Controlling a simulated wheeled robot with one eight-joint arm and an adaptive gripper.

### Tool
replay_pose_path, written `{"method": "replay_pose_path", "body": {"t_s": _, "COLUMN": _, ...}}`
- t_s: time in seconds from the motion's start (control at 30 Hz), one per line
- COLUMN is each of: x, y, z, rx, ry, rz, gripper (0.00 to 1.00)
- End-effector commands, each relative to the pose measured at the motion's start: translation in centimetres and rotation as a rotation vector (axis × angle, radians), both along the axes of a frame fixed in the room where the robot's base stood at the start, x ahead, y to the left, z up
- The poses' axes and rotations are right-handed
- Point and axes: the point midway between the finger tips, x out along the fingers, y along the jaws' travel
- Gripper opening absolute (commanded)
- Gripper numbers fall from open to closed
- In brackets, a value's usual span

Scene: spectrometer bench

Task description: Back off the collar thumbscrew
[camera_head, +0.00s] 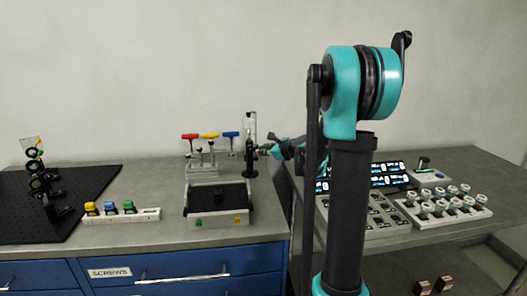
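A black post mount (250,166) stands upright near the back right of the left bench, with a clear plate (249,124) above it. The collar thumbscrew is too small to pick out; it may be on this mount, hidden by my gripper. My gripper (265,148) reaches in from the right at the mount's right side, at about mid-height. Its fingertips are dark and tiny against the mount. I cannot tell whether they are open, shut or touching anything.
A rack with red, yellow and blue T-handles (209,136) stands left of the mount. A black-topped box (217,206) sits in front. A white strip with coloured knobs (122,216) and a black breadboard (85,195) lie left. My arm hides part of the right bench (450,242).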

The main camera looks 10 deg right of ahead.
Motion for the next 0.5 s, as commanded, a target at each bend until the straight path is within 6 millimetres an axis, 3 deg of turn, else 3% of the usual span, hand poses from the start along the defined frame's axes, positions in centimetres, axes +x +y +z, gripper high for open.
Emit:
{"method": "replay_pose_path", "body": {"t_s": 0.03, "x": -0.01, "y": -0.01, "z": 0.0, "rx": 0.0, "ry": 0.0, "rz": 0.0, "gripper": 0.22}}
{"method": "replay_pose_path", "body": {"t_s": 0.13, "x": -0.01, "y": -0.01, "z": 0.0, "rx": 0.0, "ry": 0.0, "rz": 0.0, "gripper": 0.35}}
{"method": "replay_pose_path", "body": {"t_s": 0.5, "x": -0.32, "y": -0.21, "z": 0.15, "rx": 0.001, "ry": 0.0, "rz": 0.0, "gripper": 0.35}}
